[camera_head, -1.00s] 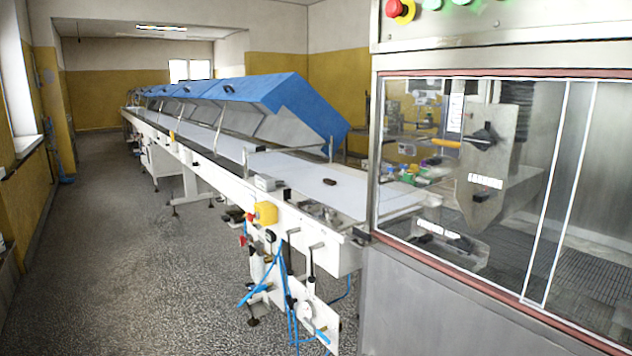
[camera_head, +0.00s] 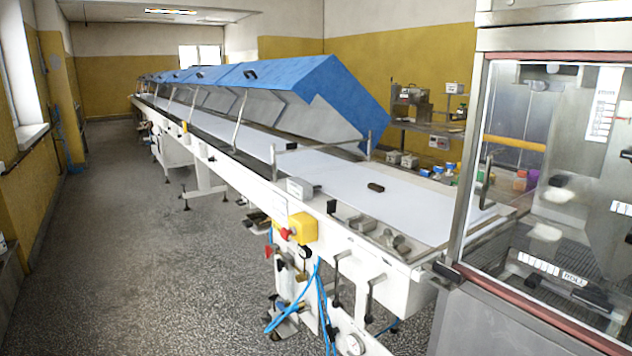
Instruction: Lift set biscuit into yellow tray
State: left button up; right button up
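A small dark brown biscuit (camera_head: 376,187) lies on the white belt (camera_head: 418,206) of the long conveyor, near its close end. It is alone on that stretch of belt. I cannot make out a yellow tray in this view. Neither of my grippers shows in the head view.
Blue hoods (camera_head: 290,85) stand raised over the conveyor further back. A glass-fronted machine (camera_head: 560,180) stands at the right. A yellow box with a red button (camera_head: 302,227) sticks out from the conveyor side. Blue hoses (camera_head: 320,300) hang below. Open speckled floor (camera_head: 130,260) lies at the left.

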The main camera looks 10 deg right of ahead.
aim_at(374, 187)
jog(key=i+j+u, duration=0.1)
jog(key=i, duration=0.5)
jog(key=i+j+u, duration=0.1)
jog(key=i, duration=0.55)
jog(key=j, duration=0.1)
